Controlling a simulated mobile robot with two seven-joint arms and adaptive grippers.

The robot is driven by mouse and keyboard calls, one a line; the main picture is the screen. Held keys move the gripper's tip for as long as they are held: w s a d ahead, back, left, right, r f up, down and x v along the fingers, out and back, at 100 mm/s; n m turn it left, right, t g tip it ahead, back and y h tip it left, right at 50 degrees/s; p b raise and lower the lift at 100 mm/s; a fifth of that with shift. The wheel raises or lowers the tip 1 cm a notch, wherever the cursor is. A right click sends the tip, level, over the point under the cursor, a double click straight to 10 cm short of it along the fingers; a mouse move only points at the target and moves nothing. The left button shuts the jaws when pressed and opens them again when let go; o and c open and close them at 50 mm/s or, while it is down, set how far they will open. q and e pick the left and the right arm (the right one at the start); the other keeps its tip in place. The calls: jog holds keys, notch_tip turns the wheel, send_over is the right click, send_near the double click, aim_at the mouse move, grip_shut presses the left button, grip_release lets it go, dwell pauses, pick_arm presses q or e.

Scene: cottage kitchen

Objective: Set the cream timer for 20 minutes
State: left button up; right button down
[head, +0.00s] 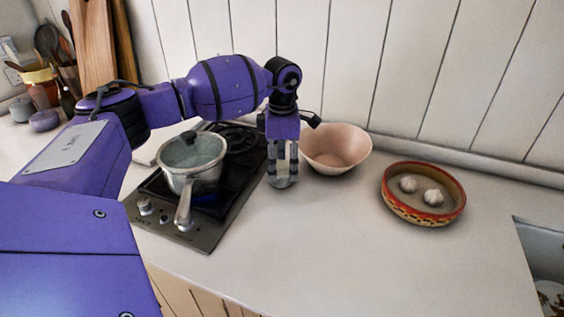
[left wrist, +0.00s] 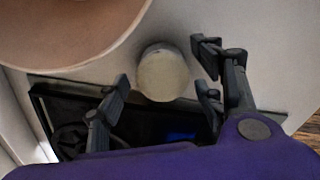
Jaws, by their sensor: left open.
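The cream timer (head: 284,182) is a small round thing on the worktop, just right of the hob. In the head view, the fingers partly hide it. In the left wrist view, its pale round top (left wrist: 162,75) shows between the fingers. My left gripper (head: 283,168) points down over the timer and is open. In the left wrist view, the left gripper (left wrist: 164,78) has a finger on each side of the timer, with gaps visible between them. Any dial marks are too small to read. My right gripper is not in view.
A pink bowl (head: 337,150) stands close behind and right of the timer. A lidded saucepan (head: 193,163) sits on the black hob (head: 215,215) to the left. A red-rimmed bowl (head: 400,206) with garlic stands further right. The worktop in front is clear.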

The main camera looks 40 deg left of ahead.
aim_at(282, 164)
pick_arm(q)
notch_tip(282, 164, up, 12)
dwell(0.6)
dwell(0.5)
